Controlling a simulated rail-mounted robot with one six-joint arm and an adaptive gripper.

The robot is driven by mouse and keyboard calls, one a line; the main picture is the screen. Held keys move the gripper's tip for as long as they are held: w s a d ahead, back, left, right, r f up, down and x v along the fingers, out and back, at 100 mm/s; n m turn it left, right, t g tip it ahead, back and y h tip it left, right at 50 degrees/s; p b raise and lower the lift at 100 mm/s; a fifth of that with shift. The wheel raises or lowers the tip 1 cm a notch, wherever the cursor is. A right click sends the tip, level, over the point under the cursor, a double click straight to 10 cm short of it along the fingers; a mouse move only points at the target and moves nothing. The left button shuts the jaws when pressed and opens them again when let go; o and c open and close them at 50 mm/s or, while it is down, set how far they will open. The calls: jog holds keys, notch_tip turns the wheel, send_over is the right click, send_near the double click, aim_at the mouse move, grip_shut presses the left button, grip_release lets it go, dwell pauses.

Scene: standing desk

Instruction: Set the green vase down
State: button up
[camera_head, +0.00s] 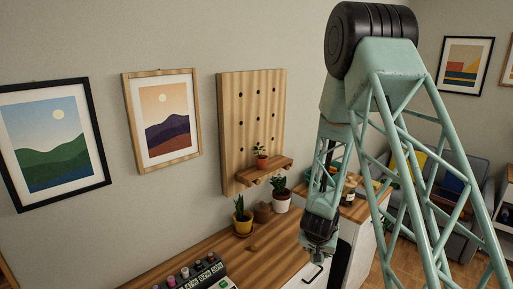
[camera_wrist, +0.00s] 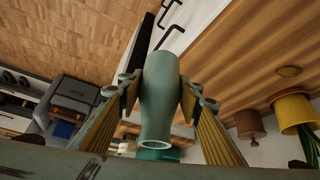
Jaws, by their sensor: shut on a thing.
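The green vase (camera_wrist: 160,95) is a smooth grey-green bottle shape in the middle of the wrist view. My gripper (camera_wrist: 158,84) is shut on it, with one ribbed finger on each side. The vase's narrow open mouth points toward the bottom of that picture. The wooden desk (camera_wrist: 240,60) lies to the right of the vase in the wrist view. In the head view my gripper (camera_head: 319,247) hangs past the right end of the desk (camera_head: 264,262), in front of the white cabinet. I cannot make out the vase there.
A yellow pot plant (camera_head: 242,222), a brown pot (camera_head: 262,212) and a white pot plant (camera_head: 281,197) stand at the desk's back edge. A box with knobs (camera_head: 196,276) is at the front. A pegboard shelf (camera_head: 264,173) juts above. Desk between them is mostly bare.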

jog(key=shift+s+d+f+n, duration=0.1)
jog(key=shift+s+f+n, duration=0.3)
jog(key=shift+s, duration=0.35)
jog(key=shift+s+a+f+n+y+b, duration=0.2)
jog(key=shift+s+f+n+y+b, duration=0.15)
jog(key=shift+s, duration=0.3)
jog(key=s+a+f+n+y, duration=0.2)
jog(key=s+a+n, duration=0.1)
jog(key=s, duration=0.3)
jog(key=shift+a+t+b, duration=0.3)
jog(key=shift+a+b, duration=0.1)
jog(key=shift+a, duration=0.1)
notch_tip(320, 180, up, 11)
jog(key=s+a+m+h+p, duration=0.1)
jog(key=s+a+m+h, duration=0.1)
jog(key=m, duration=0.2)
jog(key=shift+a+f, duration=0.15)
jog(key=shift+a, duration=0.05)
jog(key=shift+a, duration=0.1)
